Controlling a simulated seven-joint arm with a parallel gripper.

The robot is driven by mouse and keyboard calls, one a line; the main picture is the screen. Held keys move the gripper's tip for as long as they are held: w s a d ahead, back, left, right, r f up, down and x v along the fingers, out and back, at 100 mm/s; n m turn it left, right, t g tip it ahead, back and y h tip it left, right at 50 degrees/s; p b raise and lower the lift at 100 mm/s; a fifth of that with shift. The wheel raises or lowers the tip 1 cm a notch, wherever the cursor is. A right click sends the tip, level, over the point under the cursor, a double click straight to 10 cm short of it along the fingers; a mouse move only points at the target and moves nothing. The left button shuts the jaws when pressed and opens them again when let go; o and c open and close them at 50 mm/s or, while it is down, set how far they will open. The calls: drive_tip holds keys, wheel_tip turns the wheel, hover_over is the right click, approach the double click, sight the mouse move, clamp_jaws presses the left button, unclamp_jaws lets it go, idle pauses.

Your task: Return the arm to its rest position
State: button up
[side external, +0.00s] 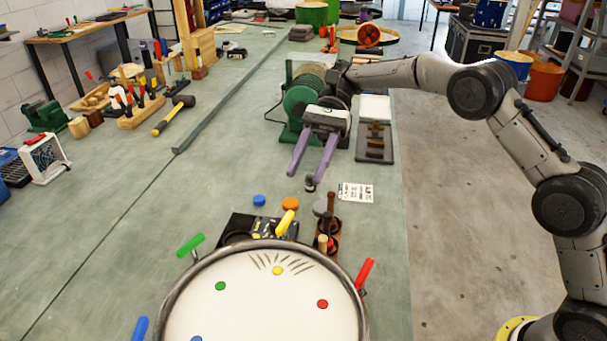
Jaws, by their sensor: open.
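My gripper (313,163) has two purple fingers, spread apart with nothing between them. It hangs over the green bench (221,160), in front of the green machine (300,100) and beyond the drum. The arm reaches in from the right side of the picture. The round drum (245,301) with a white head stands at the front. Coloured dots mark its head, and green, yellow, red and blue handles stand around its rim. A small dark round piece (310,187) shows just below the fingertips; I cannot tell whether they touch it.
A dark tray (376,155) lies right of the machine. A white printed card (356,193), a blue cap (259,200) and an orange cap (290,203) lie between gripper and drum. A yellow-handled hammer (174,116) and tool racks are at left. The bench's middle left is clear.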

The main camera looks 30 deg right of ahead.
drive_tip(key=s+r+t, duration=0.2)
drive_tip(key=s+r, duration=0.3)
drive_tip(key=r, duration=0.5)
drive_tip(key=s+d+r+n+t+h, duration=0.1)
drive_tip(key=s+d+r+t+h, duration=0.1)
drive_tip(key=s, duration=0.3)
drive_tip(key=s+d+r+n+t+h, duration=0.1)
drive_tip(key=s+d, duration=0.1)
drive_tip(key=s, duration=0.3)
drive_tip(key=s+d+f+n+t+h, duration=0.3)
drive_tip(key=s+d+f+t+h, duration=0.35)
drive_tip(key=s, duration=0.55)
drive_tip(key=d+f+n+t+h, duration=0.1)
drive_tip(key=d+f+n, duration=0.5)
drive_tip(key=d+f, duration=0.1)
drive_tip(key=shift+s+d+f+t+h, duration=0.25)
drive_tip(key=shift+s+d+t+h, duration=0.15)
drive_tip(key=shift+d, duration=0.25)
